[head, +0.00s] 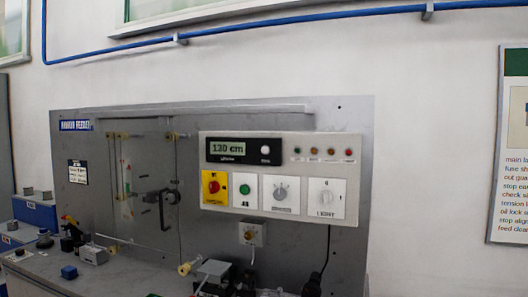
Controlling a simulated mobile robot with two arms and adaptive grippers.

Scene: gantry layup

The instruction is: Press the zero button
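A grey control panel (280,218) is fixed to the upright grey metal board. Neither of my grippers can be made out in the head view.
The panel also has a red knob on a yellow plate (215,188), a green button (245,189), a grey dial (282,195), a light switch (326,197) and small lamps. A cluttered bench (50,275) runs below. The space before the panel is clear.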

